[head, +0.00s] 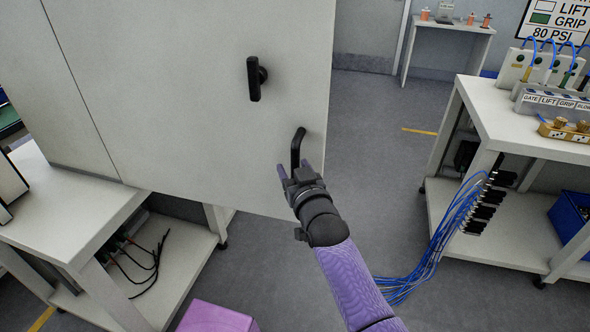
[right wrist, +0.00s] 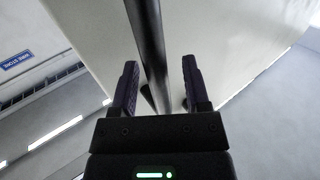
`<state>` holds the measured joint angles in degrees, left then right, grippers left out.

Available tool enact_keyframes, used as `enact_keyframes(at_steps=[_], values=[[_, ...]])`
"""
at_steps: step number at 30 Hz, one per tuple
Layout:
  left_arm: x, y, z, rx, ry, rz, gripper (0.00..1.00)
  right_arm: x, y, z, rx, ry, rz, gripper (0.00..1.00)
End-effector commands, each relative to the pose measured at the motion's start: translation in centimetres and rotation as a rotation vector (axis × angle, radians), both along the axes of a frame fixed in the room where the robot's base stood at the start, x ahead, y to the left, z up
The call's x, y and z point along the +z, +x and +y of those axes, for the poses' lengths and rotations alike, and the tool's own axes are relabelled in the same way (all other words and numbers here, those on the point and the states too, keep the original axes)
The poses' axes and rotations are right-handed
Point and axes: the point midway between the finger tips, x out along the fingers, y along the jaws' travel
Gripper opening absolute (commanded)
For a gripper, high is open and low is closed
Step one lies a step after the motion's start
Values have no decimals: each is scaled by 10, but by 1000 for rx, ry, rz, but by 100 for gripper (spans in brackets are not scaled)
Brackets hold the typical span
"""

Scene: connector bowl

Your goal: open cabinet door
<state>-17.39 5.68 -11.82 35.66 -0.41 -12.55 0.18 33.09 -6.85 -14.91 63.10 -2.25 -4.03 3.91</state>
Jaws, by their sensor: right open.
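The cabinet door (head: 190,100) is a large light-grey panel at the left and centre of the head view. It bears a black latch handle (head: 254,79) and, lower and nearer its right edge, a black bar handle (head: 298,147). My right gripper (head: 295,172) is at the lower end of the bar handle. In the right wrist view the bar handle (right wrist: 150,45) runs between the two open fingers (right wrist: 160,88), with space visible on both sides. I cannot tell whether the door is ajar. My left gripper is not in view.
A bench (head: 520,118) with connector blocks and hanging blue cables (head: 440,235) stands at the right. A white table (head: 60,215) is at the lower left, with a purple box (head: 215,317) at the bottom. Grey floor (head: 375,120) lies clear between door and bench.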

Motion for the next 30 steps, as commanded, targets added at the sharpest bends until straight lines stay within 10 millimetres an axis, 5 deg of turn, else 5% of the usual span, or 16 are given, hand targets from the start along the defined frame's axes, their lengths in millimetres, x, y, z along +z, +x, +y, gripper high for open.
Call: enact_keyframes(at_steps=[8, 21, 30], values=[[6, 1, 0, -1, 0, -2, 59, 1, -7, -3, -1, -1, 2, 60], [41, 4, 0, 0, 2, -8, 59, 1, -91, -26, 0, -1, 1, 60], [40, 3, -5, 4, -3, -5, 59, -1, -95, -28, 0, 0, 1, 60]])
